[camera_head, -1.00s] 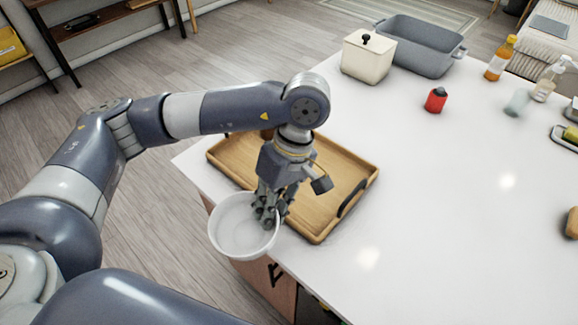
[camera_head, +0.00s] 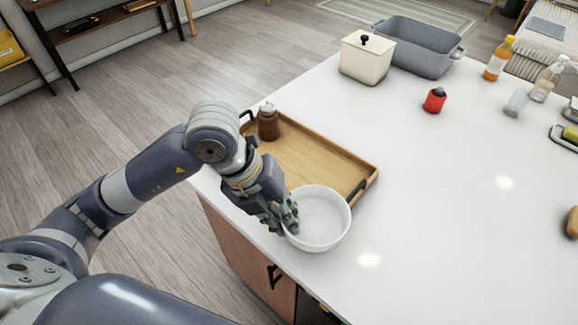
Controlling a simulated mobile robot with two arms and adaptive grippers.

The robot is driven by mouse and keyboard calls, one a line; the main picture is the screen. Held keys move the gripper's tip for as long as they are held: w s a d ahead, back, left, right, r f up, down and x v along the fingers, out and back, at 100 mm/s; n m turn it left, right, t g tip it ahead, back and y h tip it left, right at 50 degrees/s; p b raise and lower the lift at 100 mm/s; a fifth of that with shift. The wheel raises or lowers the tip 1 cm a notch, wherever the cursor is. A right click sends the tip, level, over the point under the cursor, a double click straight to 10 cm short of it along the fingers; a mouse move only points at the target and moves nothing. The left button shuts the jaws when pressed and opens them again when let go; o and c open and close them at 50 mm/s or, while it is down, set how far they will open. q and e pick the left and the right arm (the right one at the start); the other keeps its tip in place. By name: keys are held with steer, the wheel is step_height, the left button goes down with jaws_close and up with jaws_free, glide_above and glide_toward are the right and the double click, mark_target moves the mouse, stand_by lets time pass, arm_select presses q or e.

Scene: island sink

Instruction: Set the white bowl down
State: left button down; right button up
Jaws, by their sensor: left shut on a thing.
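The white bowl (camera_head: 322,222) is upright at the near right corner of the wooden tray, over the white counter (camera_head: 440,210). My left gripper (camera_head: 287,218) is shut on the bowl's left rim. The bowl overlaps the tray's near edge in the picture; I cannot tell whether it touches the tray or counter or is held just above. My right gripper is not in view.
The wooden tray (camera_head: 300,152) holds a brown bottle (camera_head: 268,122) at its far left. A red container (camera_head: 434,100), cream canister (camera_head: 366,58) and grey basin (camera_head: 420,45) stand farther back. Bottles (camera_head: 499,58) stand at the far right. The counter right of the bowl is clear.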

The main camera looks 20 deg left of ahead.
arm_select(q)
steer(key=n, duration=0.2)
steer(key=n+t+y, duration=0.1)
steer(key=n, duration=0.1)
steer(key=shift+a+n+t, duration=0.1)
steer(key=shift+n+t, duration=0.2)
steer(key=shift+n, duration=0.1)
steer(key=shift+w+a+n, duration=0.1)
steer(key=shift+w+n, duration=0.15)
steer(key=shift+n, duration=0.35)
steer(key=p, duration=0.5)
glide_above(302, 177)
steer(key=s+a, duration=0.1)
steer(key=shift+s+a+f, duration=0.1)
steer(key=shift+s+f, duration=0.1)
steer(key=shift+f, duration=0.45)
step_height(302, 177, down, 3)
steer(key=shift+r+p, duration=0.15)
steer(key=shift+p, duration=0.35)
steer(key=shift+f, duration=0.45)
steer(key=c, duration=1.6)
jaws_free()
steer(key=shift+c, duration=0.2)
steer(key=shift+o, duration=0.4)
